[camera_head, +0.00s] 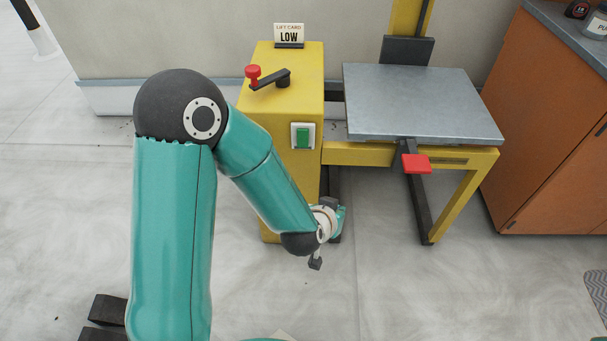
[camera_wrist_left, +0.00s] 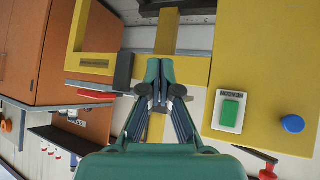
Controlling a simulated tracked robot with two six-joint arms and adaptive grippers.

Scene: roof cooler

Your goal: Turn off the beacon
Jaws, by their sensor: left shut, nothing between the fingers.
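The green switch (camera_head: 303,137) sits in a white plate on the front of a yellow cabinet (camera_head: 255,110). It also shows in the left wrist view (camera_wrist_left: 229,112), where a small label that seems to read BEACON runs along the plate's edge, upside down. I cannot tell which way the switch is set. My left gripper (camera_wrist_left: 160,98) is shut and empty in the left wrist view, apart from the switch and to its left. In the head view my left wrist hangs low in front of the cabinet, below the switch; the fingertips are hidden. My right gripper is not in view.
A blue button (camera_wrist_left: 292,123) sits beside the switch. A crank with a red knob (camera_head: 253,71) and a LIFT CARD LOW sign (camera_head: 289,35) stand on the cabinet. A grey lift table (camera_head: 420,100) and a red pedal (camera_head: 416,163) are to the right, before an orange cabinet (camera_head: 550,130).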

